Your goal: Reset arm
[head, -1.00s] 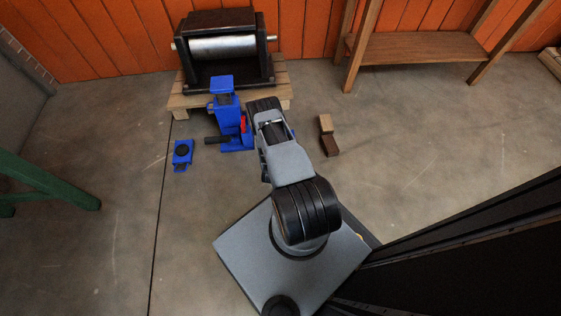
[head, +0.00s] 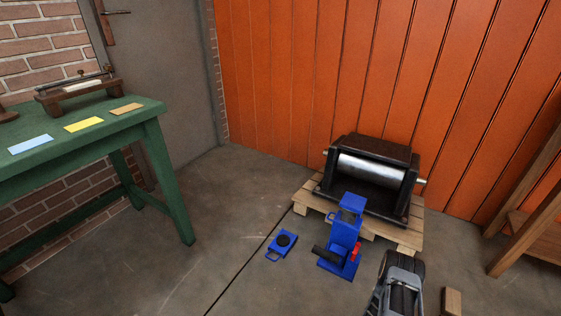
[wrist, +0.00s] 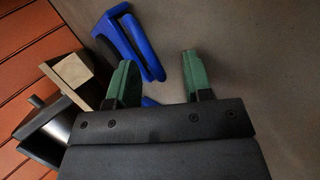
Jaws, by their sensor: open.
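My gripper (wrist: 159,82) shows in the wrist view with its two green fingers apart and nothing between them. A blue thing (wrist: 130,45), part of a blue jack, lies beyond the fingers; a small bit of blue also shows between them. The upright blue jack (head: 343,232) with a red part and a dark handle stands on the floor to the left of my arm.
A heavy roller press (head: 372,172) sits on a pallet (head: 409,236) by the orange wall. A small blue plate (head: 284,241) lies left of the jack. A wooden block (head: 452,300) is right of my arm.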

